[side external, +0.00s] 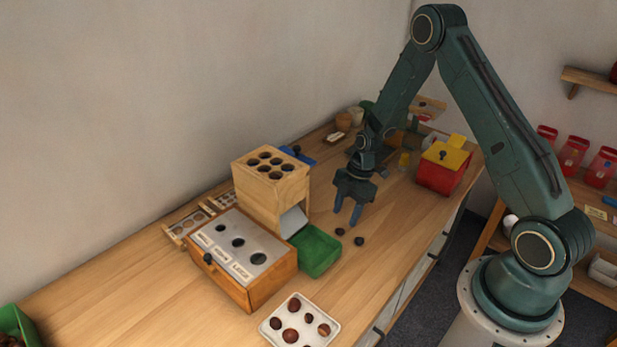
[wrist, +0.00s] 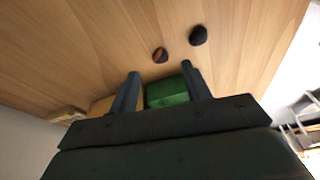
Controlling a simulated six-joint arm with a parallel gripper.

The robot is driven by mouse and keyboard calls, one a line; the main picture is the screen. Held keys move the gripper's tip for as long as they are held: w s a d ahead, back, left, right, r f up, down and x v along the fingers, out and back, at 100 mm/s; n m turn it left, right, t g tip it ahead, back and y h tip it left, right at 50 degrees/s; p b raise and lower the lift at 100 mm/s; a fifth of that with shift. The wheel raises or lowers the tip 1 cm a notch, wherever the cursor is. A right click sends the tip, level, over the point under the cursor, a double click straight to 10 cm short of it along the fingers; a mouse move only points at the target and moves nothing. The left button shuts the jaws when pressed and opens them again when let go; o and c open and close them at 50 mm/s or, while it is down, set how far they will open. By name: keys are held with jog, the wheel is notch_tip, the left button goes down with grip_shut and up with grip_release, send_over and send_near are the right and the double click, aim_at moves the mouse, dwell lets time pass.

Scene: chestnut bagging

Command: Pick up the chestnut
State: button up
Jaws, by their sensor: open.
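Two loose chestnuts lie on the wooden bench close to each other. In the side view, one chestnut (side external: 340,231) lies just right of the green tray, and a darker chestnut (side external: 359,241) lies a little further right. In the wrist view, the browner chestnut (wrist: 160,55) and the dark chestnut (wrist: 198,35) lie beyond the fingertips. My gripper (side external: 349,217) is open and empty above the bench, behind the two chestnuts in the side view. It also shows in the wrist view (wrist: 160,70) with its fingers apart.
A green tray (side external: 316,262) stands under the chute of a wooden dispenser (side external: 262,205). A sorting box (side external: 240,285) with labelled holes is at its left. A white tray (side external: 275,325) holds several chestnuts in front. A red box (side external: 437,180) stands at the right. Bare bench surrounds the loose chestnuts.

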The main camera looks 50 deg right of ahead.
aim_at(340, 229)
jog(key=shift+x, duration=2.25)
jog(key=shift+c, duration=0.2)
jog(key=c, duration=0.8)
